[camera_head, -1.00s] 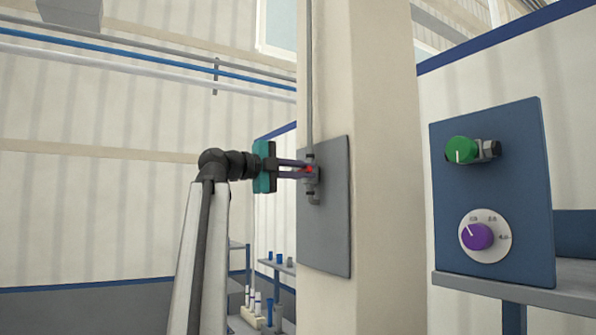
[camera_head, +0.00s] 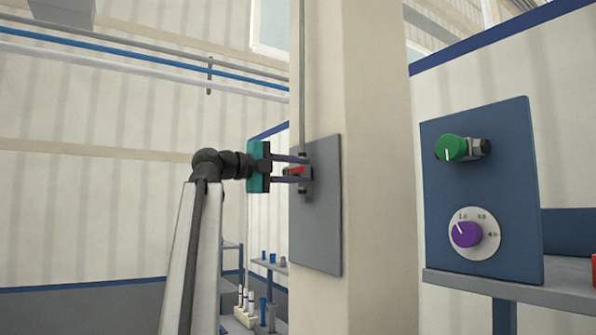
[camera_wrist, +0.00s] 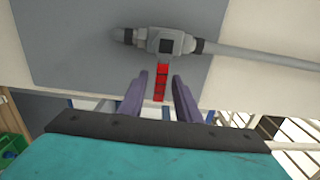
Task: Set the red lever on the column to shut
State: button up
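The red lever (camera_head: 296,171) is on a small valve on the column (camera_head: 372,200). In the wrist view the lever (camera_wrist: 161,84) sticks out from the grey valve body (camera_wrist: 165,41), crosswise to the pipe. My gripper (camera_head: 305,169) is at the valve with its two dark fingers apart, one above and one below the lever in the head view. In the wrist view the fingers of my gripper (camera_wrist: 160,76) stand on either side of the lever, with a gap visible on both sides. Part of the valve is hidden behind the fingers in the head view.
A grey plate (camera_head: 318,235) backs the valve, and a thin pipe (camera_head: 303,70) runs up from it. To the right, a blue panel (camera_head: 500,240) carries a green knob (camera_head: 451,148) and a purple dial (camera_head: 466,234). A rack of tubes (camera_head: 245,315) stands low behind.

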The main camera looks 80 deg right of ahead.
jog(key=shift+w, duration=0.1)
jog(key=shift+w, duration=0.1)
jog(key=shift+w+a+f, duration=0.1)
jog(key=shift+w+a, duration=0.35)
jog(key=shift+w, duration=0.05)
jog(key=p+v, duration=0.1)
jog(key=v, duration=1.1)
jog(key=shift+a+p, duration=0.15)
jog(key=shift+p, duration=0.25)
